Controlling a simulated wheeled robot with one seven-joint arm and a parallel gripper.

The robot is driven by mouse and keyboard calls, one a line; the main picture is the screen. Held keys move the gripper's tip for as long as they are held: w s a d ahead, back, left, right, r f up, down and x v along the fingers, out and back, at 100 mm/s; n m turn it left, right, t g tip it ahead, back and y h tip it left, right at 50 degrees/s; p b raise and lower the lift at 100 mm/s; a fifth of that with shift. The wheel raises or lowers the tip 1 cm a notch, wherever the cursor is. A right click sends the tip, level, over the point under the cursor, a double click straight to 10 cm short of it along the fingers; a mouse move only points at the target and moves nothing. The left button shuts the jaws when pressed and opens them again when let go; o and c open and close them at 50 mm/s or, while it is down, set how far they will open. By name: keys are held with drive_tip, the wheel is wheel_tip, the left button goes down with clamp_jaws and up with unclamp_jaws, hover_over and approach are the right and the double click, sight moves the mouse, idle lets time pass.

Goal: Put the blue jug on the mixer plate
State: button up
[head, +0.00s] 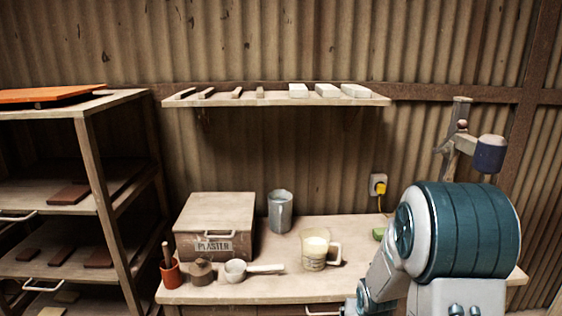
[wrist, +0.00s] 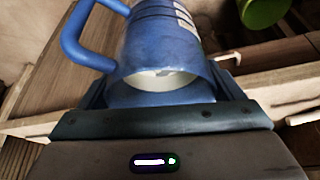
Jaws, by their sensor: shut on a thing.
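The blue jug (wrist: 165,45) fills the middle of the wrist view, with its handle (wrist: 75,40) on the left and a pale label strip at its upper right. Something whitish shows inside its mouth. My gripper (wrist: 162,92) is shut on the jug, with a finger at either side. In the head view my arm hides the gripper and the jug. A stand with a dark blue head (head: 490,153), apparently the mixer, rises behind my arm at the right. Its plate is hidden.
The workbench (head: 290,285) carries a plaster box (head: 215,225), a metal canister (head: 280,212), a measuring jug with pale contents (head: 315,250), a saucepan (head: 236,271) and a red pot (head: 170,273). A green item (head: 379,233) lies beside my arm. A shelf (head: 275,101) hangs above.

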drive_tip(key=s+a+f+n+y, duration=0.1)
drive_tip(key=a+f+n, duration=0.1)
drive_tip(key=a+f, duration=0.3)
drive_tip(key=shift+a, duration=0.8)
